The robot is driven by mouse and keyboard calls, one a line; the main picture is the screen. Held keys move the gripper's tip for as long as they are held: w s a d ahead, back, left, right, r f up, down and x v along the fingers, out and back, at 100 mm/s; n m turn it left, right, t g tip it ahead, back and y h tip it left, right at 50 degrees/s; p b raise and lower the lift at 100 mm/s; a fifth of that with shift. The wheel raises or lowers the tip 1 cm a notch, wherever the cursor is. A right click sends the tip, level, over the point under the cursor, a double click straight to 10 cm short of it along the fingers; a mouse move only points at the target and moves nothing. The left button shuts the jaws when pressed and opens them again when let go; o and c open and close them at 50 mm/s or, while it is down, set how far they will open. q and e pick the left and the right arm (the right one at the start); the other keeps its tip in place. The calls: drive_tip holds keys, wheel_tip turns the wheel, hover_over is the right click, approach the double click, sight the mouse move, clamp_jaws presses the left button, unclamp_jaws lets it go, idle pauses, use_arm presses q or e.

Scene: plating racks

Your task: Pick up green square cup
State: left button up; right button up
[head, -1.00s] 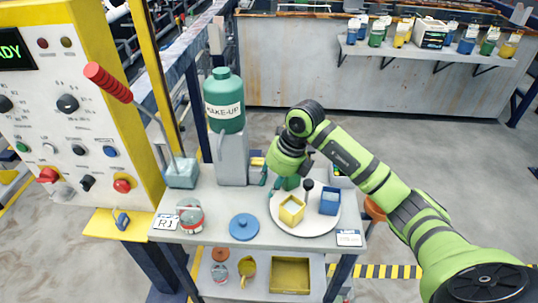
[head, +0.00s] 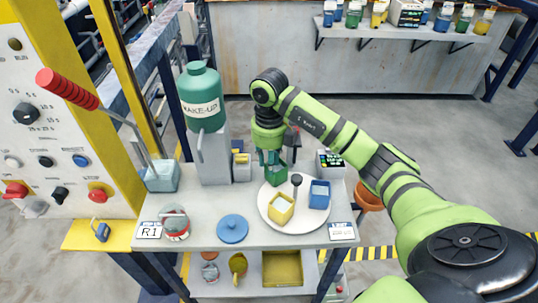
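The green square cup (head: 277,179) stands at the back-left part of a round white plate (head: 302,225). My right gripper (head: 271,164) points down from above, with its teal-green fingers at the cup's upper part. The fingers and cup are close in colour and overlap, so I cannot tell whether they are closed on it. A yellow square cup (head: 280,210) is in front of the green one, and a blue square cup (head: 319,196) is to its right. A dark-knobbed peg (head: 296,181) rises from the plate between them. My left gripper is not in view.
A blue round lid (head: 232,228) and a small can (head: 175,225) sit on the grey table (head: 200,203). A control panel with a red-handled lever (head: 68,89) is at left.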

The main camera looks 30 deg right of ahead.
sight(269, 181)
wheel_tip(269, 181, down, 4)
drive_tip(key=shift+s+r+p, duration=0.1)
drive_tip(key=shift+r+p, duration=0.05)
drive_tip(key=shift+p, duration=0.45)
drive_tip(key=shift+f, duration=0.95)
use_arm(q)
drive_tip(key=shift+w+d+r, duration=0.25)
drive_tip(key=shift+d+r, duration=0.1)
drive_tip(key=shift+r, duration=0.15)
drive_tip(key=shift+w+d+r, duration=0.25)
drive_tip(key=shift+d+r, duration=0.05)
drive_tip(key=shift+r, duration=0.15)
use_arm(e)
clamp_jaws()
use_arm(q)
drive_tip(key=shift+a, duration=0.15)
